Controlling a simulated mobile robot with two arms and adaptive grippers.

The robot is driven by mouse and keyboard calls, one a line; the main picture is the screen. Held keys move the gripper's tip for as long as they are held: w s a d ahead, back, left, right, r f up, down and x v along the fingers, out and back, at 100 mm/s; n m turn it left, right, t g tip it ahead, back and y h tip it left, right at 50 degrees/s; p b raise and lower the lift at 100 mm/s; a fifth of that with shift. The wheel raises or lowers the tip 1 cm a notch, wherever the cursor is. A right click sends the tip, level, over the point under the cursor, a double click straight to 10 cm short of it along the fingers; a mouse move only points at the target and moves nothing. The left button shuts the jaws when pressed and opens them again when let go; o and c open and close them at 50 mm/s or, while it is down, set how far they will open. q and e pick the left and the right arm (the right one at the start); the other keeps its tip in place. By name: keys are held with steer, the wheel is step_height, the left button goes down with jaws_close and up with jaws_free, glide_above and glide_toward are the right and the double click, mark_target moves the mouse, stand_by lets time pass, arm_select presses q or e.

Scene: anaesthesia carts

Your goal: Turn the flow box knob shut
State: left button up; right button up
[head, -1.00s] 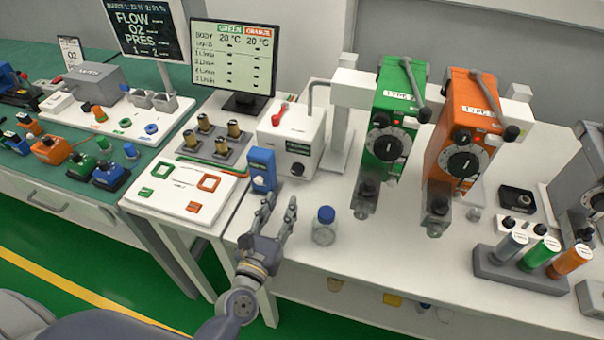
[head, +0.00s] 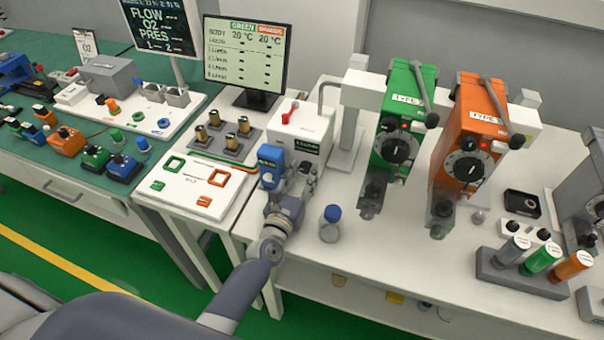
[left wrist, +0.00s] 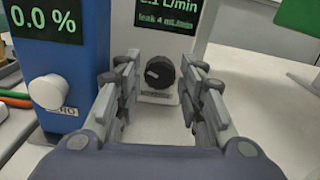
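The flow box (head: 300,122) is a white box with a red lever on top and a small dark display, on the white bench in the head view. In the left wrist view, the flow box (left wrist: 150,45) shows a lit L/min display above a black knob (left wrist: 159,73) with a light mark. My left gripper (head: 295,178) is in front of the box, hiding the knob in the head view. In the wrist view, its two fingers are spread apart, one on each side of the knob, with a visible gap. My right gripper is in neither view.
A blue box (head: 270,160) with a white knob stands close on the left of my fingers. A blue-capped bottle (head: 331,225) stands to the right of my wrist. Green (head: 402,118) and orange (head: 468,138) vaporizers hang farther right. The bench front between them is mostly clear.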

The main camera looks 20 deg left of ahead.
arm_select(q)
steer(key=c, duration=0.8)
steer(key=shift+o, duration=0.2)
steer(key=m, duration=0.6)
steer(key=shift+m, duration=0.4)
steer(key=m, duration=0.6)
steer(key=shift+d+f+m+p, duration=0.1)
steer(key=shift+m+p, duration=0.3)
